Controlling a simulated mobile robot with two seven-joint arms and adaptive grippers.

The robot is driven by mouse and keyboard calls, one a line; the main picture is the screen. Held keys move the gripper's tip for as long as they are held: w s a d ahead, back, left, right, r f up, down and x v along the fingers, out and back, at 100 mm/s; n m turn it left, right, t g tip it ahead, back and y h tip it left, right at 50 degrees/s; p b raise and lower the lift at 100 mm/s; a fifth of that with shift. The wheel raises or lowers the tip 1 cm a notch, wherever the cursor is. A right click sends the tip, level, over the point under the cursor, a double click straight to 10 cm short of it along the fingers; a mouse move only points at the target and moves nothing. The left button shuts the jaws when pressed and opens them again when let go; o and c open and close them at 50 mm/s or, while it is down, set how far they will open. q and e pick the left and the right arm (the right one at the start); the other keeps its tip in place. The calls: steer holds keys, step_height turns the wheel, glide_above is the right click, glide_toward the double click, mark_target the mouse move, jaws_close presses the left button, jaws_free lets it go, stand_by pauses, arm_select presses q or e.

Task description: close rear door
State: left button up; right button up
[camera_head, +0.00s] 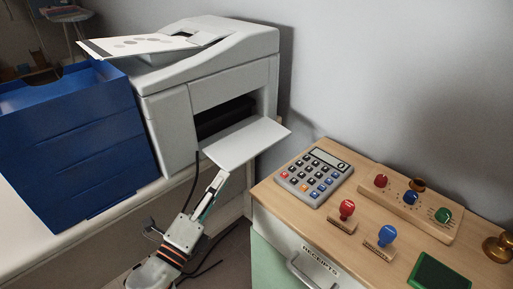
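The rear door (246,142) is a flat pale panel on the side of the white printer (178,105). It is folded down and sticks out below a dark opening (224,115). My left gripper (222,178) is just below the door's near left corner, its fingertips pointing up at the edge. I cannot tell whether it touches the panel. The fingers show as one narrow shape, so their opening is unclear. Nothing is seen held in them. My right gripper is not in view.
A blue tray stack (75,140) stands left of the printer on a white desk (20,235). A floor gap lies between.

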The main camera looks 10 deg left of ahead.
arm_select(q)
steer(key=w+m+b, duration=0.2)
steer(key=m, duration=0.1)
steer(key=m+h+b, duration=0.2)
steer(key=m+h, duration=0.1)
steer(key=m, duration=0.3)
glide_toward(255, 146)
steer(key=shift+w+d+r, duration=0.5)
steer(key=shift+w+r, duration=0.25)
steer(key=shift+w, duration=0.1)
steer(key=shift+w+d+r, duration=0.15)
steer(key=shift+w+r, duration=0.05)
steer(key=shift+r, duration=0.15)
steer(key=x, duration=0.4)
steer(key=p+x, duration=0.1)
steer(key=x, duration=0.1)
steer(key=shift+r, duration=0.45)
steer(key=shift+w+d, duration=0.15)
steer(key=shift+w, duration=0.2)
steer(key=shift+w+f, duration=0.1)
steer(key=shift+w, duration=0.15)
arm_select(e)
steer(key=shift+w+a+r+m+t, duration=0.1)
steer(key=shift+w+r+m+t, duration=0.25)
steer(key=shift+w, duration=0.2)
